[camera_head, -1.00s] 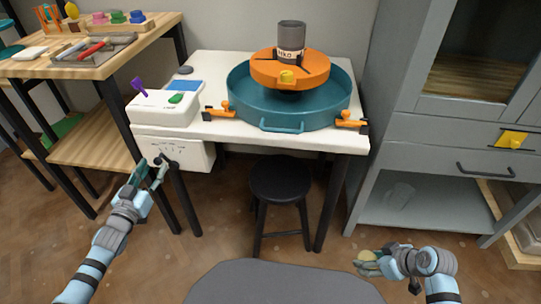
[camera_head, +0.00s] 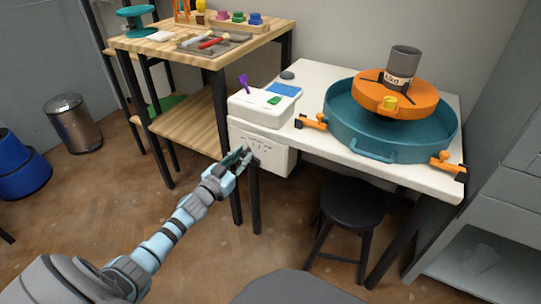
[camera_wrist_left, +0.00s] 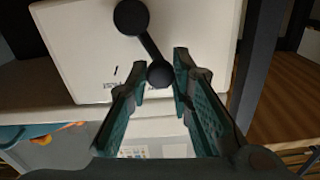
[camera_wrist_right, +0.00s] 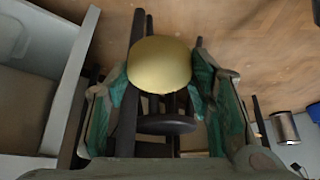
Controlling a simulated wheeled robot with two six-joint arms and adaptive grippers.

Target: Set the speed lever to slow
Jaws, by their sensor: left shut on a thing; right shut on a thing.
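The speed lever is a black bar with a round black knob (camera_wrist_left: 160,73), on the front of a white control box (camera_head: 270,155) under the table. In the left wrist view the bar runs from a larger round pivot (camera_wrist_left: 131,17) to the knob. My left gripper (camera_head: 247,157) is at the box's left front; in its wrist view its fingertips (camera_wrist_left: 162,72) are shut on the knob from both sides. Scale marks on the box are too small to read. My right gripper (camera_wrist_right: 150,75), seen only in its wrist view, is shut on a rounded yellow thing (camera_wrist_right: 159,65).
The white table (camera_head: 310,80) bears a teal basin (camera_head: 350,140) with an orange wheel head and grey can. A black stool (camera_head: 352,205) stands in front. A wooden shelf table (camera_head: 190,130) is left of the box. Floor in front of the box is open.

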